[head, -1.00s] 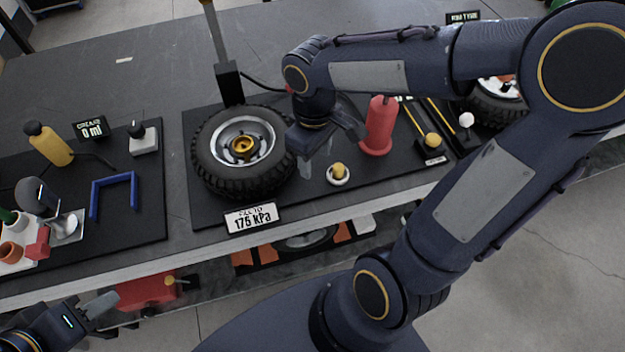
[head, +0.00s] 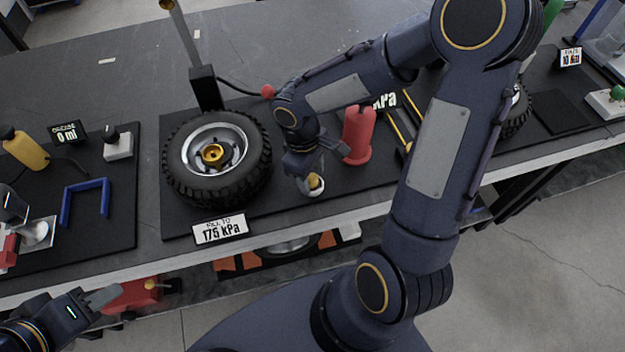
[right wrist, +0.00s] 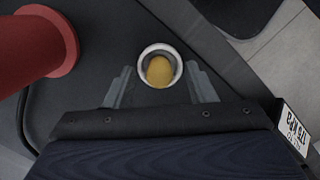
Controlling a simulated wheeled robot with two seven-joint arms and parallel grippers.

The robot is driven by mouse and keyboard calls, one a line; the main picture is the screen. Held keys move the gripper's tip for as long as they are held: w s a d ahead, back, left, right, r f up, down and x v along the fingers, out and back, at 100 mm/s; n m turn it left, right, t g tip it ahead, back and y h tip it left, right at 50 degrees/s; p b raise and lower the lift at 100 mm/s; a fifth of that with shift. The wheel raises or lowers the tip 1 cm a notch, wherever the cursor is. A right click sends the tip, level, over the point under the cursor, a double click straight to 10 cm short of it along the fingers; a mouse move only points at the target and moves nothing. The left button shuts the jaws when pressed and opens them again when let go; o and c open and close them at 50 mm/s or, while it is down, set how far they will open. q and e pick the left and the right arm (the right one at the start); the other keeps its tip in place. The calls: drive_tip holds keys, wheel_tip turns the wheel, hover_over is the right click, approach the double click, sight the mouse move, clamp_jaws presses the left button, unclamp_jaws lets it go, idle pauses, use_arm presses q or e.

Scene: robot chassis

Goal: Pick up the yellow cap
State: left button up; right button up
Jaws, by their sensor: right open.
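The yellow cap (head: 315,181) sits in a small white round holder (head: 316,192) on the black mat in front of the red cylinder. In the right wrist view the yellow cap (right wrist: 159,71) shows inside the pale ring of the holder (right wrist: 144,54). My right gripper (head: 310,178) is at the cap, pointing down. In the right wrist view its two fingers (right wrist: 162,88) are spread, one on each side of the holder, with nothing held between them. My left gripper (head: 105,305) is at the lower left, away from the cap, below the table's front edge; its opening is unclear.
A red cylinder (head: 358,137) stands just behind the cap. The tyre (head: 180,165) lies to the left, with a 175 kPa sign (head: 220,229) in front. A blue bracket (head: 84,203) and a yellow bottle (head: 24,149) are further left. The mat's front edge is close.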

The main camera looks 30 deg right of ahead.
drive_tip(key=shift+c, duration=0.4)
drive_tip(key=c, duration=1)
drive_tip(key=shift+r, duration=0.15)
